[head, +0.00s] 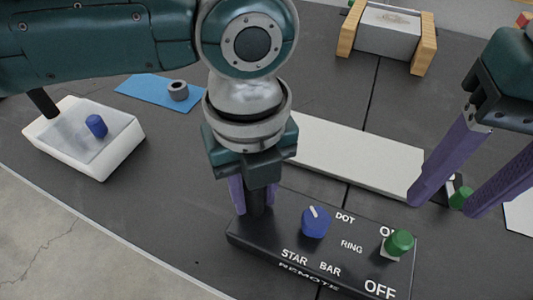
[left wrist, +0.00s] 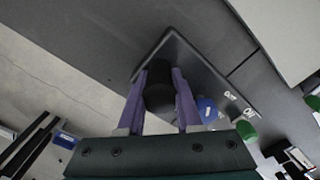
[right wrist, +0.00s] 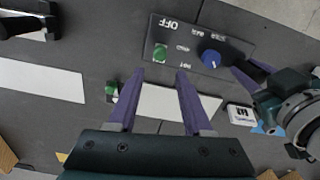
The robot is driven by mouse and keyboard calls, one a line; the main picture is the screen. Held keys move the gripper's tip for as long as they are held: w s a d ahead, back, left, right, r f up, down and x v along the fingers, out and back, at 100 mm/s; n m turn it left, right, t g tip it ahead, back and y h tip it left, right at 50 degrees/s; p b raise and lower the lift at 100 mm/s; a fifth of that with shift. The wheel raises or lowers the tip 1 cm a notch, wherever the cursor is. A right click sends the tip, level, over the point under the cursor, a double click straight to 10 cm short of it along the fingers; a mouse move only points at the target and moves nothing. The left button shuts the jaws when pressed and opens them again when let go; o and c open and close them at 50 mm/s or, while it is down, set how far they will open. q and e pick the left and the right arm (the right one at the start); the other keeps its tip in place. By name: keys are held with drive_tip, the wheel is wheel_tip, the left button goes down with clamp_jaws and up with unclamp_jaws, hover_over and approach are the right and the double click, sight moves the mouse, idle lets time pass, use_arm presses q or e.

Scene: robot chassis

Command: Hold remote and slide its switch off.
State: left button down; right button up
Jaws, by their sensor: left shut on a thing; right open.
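The remote (head: 340,257) is a dark box lying on the dark table, with a blue knob (head: 316,222), a green switch (head: 399,242) and white labels. The green switch sits at the ON end of its slot, away from the OFF label; it also shows in the right wrist view (right wrist: 160,53). My left gripper (head: 255,208) is shut on the black post (left wrist: 159,88) at the remote's left end. My right gripper (head: 442,206) is open and empty, above and beyond the remote's right end. In the right wrist view its fingers (right wrist: 158,74) point toward the switch side.
A white slab (head: 350,160) lies behind the remote. A small fixture with a green knob (head: 459,198) is beside the right fingers. A white tray (head: 70,150) with a blue piece and a blue mat (head: 150,92) with a grey ring are at left. A wooden-sided block (head: 388,35) stands at back.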

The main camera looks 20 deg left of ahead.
idle(0.4)
drive_tip(key=c, duration=0.6)
drive_tip(key=shift+w+d+m, duration=0.15)
drive_tip(key=shift+w+m, duration=0.15)
drive_tip(key=shift+w, duration=0.1)
drive_tip(key=shift+c, duration=0.7)
drive_tip(key=w+d+m, duration=0.1)
drive_tip(key=w+m, duration=0.1)
drive_tip(key=w+d+m+g, duration=0.1)
drive_tip(key=w+d+m, duration=0.1)
drive_tip(key=w+d+m+y, duration=0.1)
drive_tip(key=w+d+m, duration=0.1)
drive_tip(key=shift+w+r+m+g, duration=0.15)
drive_tip(key=shift+r+m+g, duration=0.15)
drive_tip(key=shift+m, duration=0.1)
clamp_jaws()
drive_tip(key=shift+w+d+f+m+g+y, duration=0.2)
drive_tip(key=shift+d+m+g+y, duration=0.25)
drive_tip(key=shift+m, duration=0.45)
drive_tip(key=shift+d, duration=0.1)
